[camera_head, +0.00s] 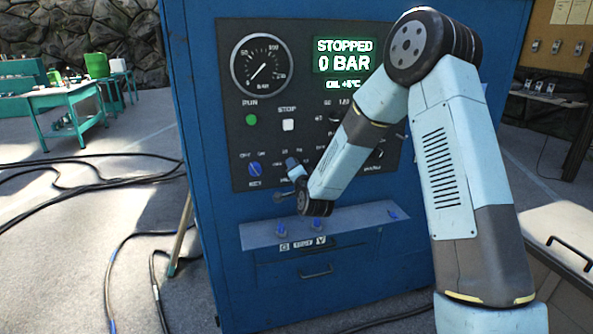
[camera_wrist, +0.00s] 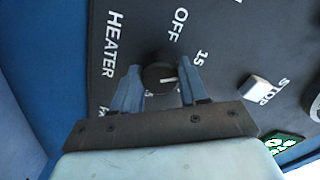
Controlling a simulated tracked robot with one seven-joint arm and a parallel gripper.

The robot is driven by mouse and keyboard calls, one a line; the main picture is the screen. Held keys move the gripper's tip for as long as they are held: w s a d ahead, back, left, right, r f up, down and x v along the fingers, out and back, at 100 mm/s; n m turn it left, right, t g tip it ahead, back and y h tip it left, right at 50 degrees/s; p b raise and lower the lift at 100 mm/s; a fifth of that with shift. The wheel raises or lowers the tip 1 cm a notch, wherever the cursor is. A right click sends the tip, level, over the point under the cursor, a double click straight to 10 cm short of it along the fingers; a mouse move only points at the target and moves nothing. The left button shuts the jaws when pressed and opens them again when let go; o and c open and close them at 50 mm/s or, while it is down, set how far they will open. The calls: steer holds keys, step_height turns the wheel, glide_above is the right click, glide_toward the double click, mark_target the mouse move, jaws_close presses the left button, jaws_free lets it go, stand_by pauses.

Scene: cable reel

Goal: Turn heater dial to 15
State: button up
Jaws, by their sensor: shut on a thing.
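The heater dial (camera_wrist: 158,68) is a black round knob with a white pointer mark, on a dark panel beside the word HEATER. The labels OFF and 15 are printed around it; other labels are partly hidden by my gripper. The pointer mark points to the right in the wrist view, roughly towards the side of the 15. My gripper (camera_wrist: 161,77) is shut on the dial, with one blue finger on each side. In the head view my gripper (camera_head: 289,186) is at the lower panel, and the dial cannot be made out there.
The blue cabinet (camera_head: 215,200) carries a pressure gauge (camera_head: 262,67) and a display (camera_head: 343,60) reading STOPPED, 0 BAR. A blue rotary switch (camera_head: 255,169) is left of my gripper. A ledge with blue controls (camera_head: 280,236) juts out below. A white button (camera_wrist: 258,87) lies near STOP.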

steer(key=shift+w+d, duration=0.15)
steer(key=shift+d, duration=0.2)
steer(key=o, duration=0.8)
steer(key=shift+f, duration=0.1)
steer(key=shift+o, duration=1.3)
steer(key=shift+a, duration=0.15)
steer(key=v, duration=1.4)
steer(key=shift+w, duration=0.1)
